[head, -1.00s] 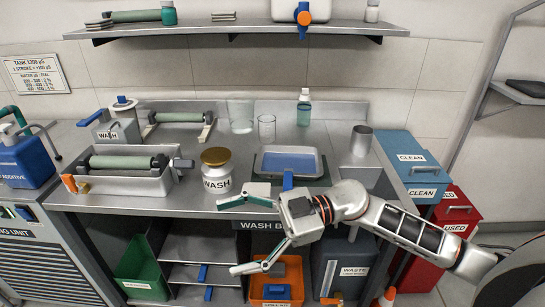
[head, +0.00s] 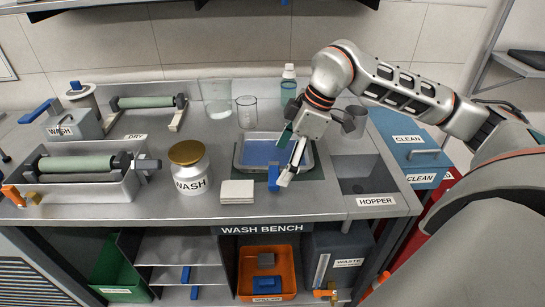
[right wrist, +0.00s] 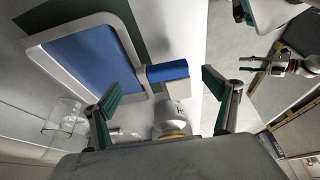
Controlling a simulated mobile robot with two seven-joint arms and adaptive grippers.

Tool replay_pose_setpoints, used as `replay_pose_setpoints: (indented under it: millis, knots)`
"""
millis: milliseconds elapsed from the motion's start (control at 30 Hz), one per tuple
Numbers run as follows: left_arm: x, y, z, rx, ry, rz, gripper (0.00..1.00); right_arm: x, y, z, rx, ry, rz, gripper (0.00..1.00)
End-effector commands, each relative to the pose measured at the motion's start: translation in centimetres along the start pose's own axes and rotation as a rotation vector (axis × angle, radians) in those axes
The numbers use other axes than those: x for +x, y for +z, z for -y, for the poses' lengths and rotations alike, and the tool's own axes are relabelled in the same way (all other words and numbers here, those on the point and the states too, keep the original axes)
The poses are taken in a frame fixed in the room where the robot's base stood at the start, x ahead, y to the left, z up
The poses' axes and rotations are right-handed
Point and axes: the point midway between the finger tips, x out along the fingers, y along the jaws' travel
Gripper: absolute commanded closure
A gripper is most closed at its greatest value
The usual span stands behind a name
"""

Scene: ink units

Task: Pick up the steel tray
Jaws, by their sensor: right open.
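The steel tray (head: 237,158) is a shallow pale tray with a blue inside and a blue handle (head: 273,178) on its front side. It lies flat on the wash bench. My right gripper (head: 284,158) is open over the tray's front right part, close to the handle, and hides part of the tray. In the right wrist view, the blue handle (right wrist: 167,72) shows between the spread green-padded fingers (right wrist: 160,93), with the tray rim (right wrist: 128,57) to the left. I cannot see contact. What looks like my left gripper (right wrist: 258,64) is small at the right edge there.
The hopper (head: 368,187) is on the right. A roller in a trough (head: 85,190) is further left.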

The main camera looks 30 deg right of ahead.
Motion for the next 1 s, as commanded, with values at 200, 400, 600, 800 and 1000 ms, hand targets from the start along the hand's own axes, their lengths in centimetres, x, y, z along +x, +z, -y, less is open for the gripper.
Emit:
replay_pose_setpoints:
  millis: [200, 400, 600, 800, 1000]
  knots:
    - [0.0, -0.1, 0.1, 0.001, -0.001, -0.002, 0.60, 2.4, -0.3, 0.3, -0.001, -0.003, 0.000, 0.13]
    - [0.0, 0.0, 0.0, 0.001, -0.001, -0.002, 0.60, 4.9, -0.3, 0.3, -0.001, -0.003, 0.000, 0.13]
    - [0.0, -0.1, 0.0, 0.002, -0.001, -0.002, 0.60, 5.1, -0.4, 0.3, -0.001, -0.001, -0.001, 0.13]
    - [0.0, -0.1, 0.0, 0.002, 0.000, -0.003, 0.60, 5.0, -0.4, 0.3, -0.002, -0.001, -0.001, 0.55]
    - [0.1, -0.1, 0.0, 0.002, 0.000, -0.004, 0.60, 5.0, -0.4, 0.2, -0.002, 0.000, -0.002, 0.55]
